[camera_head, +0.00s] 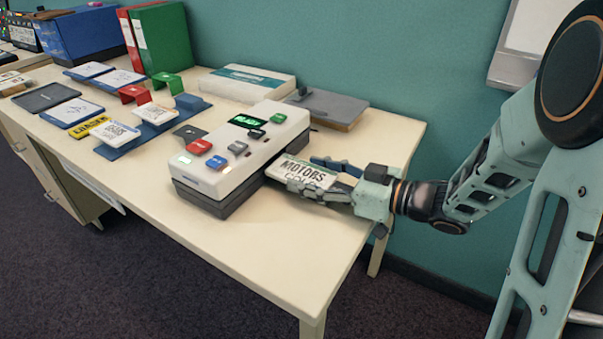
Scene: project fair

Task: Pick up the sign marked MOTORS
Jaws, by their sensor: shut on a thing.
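The sign marked MOTORS (306,171) is a small white plate with dark lettering, near the right end of the table. My gripper (318,182) reaches in from the right and is shut on it, with a finger along its near edge and part of the other finger behind it. The sign is tilted towards the camera and sits right beside the white and grey button box. I cannot tell whether the sign touches the table or the box.
The button box (222,178), with a green READY display, stands just left of my gripper. Another white sign (115,132), stands and binders fill the left. The table's front right is clear.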

